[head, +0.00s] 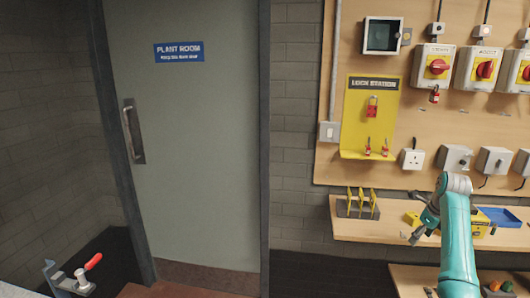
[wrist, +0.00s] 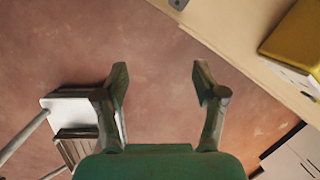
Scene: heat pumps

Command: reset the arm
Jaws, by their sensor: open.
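My arm is teal and rises at the lower right of the head view, bent at a grey joint. My gripper (head: 418,235) hangs down to the left of that joint, in front of the wooden shelf (head: 385,230). In the wrist view my gripper (wrist: 160,80) is open, with its two dark fingers spread apart. Nothing is between the fingers; beyond them is reddish floor (wrist: 165,50).
A yellow lock station (head: 369,100) holds red padlocks. Isolators with red knobs (head: 438,67) line the board, one with a padlock hanging below. Yellow tags in a rack (head: 361,202) and a blue tray (head: 499,217) are on the shelf. A plant room door (head: 190,130) stands left.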

